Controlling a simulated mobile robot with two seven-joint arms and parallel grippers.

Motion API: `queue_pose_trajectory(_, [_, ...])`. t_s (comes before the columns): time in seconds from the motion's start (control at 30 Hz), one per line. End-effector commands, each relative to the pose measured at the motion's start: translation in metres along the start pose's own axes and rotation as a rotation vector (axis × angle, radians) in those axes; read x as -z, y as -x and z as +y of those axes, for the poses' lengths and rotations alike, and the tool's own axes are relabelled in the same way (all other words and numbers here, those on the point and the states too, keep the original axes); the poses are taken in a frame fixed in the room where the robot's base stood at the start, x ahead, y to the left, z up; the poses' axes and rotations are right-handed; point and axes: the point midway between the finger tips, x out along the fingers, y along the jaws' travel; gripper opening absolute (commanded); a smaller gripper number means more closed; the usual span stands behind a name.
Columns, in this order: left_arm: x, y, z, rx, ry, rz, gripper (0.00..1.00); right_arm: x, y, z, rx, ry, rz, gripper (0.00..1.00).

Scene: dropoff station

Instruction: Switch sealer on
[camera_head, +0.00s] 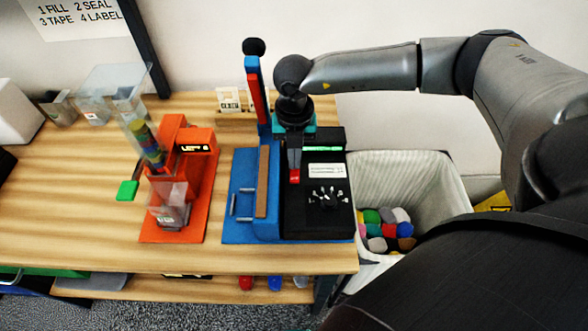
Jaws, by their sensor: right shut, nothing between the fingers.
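The sealer stands near the right end of the table. It has a blue base (240,190) with a brown strip, a raised blue and red lever (256,88) with a black knob, and a black control box (325,218). A small red switch (294,178) sits on the box's left side. A thin green strip (322,148) shows at the box's back edge. My right gripper (294,168) points down over the box, shut and empty. Its fingertips are at the red switch; I cannot tell whether they touch it. My left gripper is out of view.
An orange machine (205,190) with a clear container stands left of the sealer. A green piece (127,190) sits beside it. Small cards (230,102) stand behind. The table's left front is clear.

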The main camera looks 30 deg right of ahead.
Motion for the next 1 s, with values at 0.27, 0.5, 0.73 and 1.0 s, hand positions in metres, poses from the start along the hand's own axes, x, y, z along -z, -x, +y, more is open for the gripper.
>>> queue_pose_trajectory(0.27, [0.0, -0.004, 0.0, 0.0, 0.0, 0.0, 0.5, 0.0, -0.005, 0.0, 0.0, 0.0, 0.0, 0.0])
queue_pose_trajectory(0.5, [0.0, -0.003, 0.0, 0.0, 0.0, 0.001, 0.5, 0.0, -0.005, 0.0, 0.0, 0.0, 0.001, 0.0])
queue_pose_trajectory(0.73, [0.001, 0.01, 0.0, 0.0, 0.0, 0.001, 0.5, 0.001, 0.01, 0.0, 0.0, 0.0, 0.001, 0.0])
queue_pose_trajectory(1.0, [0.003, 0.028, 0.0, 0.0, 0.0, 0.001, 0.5, 0.0, 0.032, 0.0, 0.001, 0.0, 0.001, 0.0])
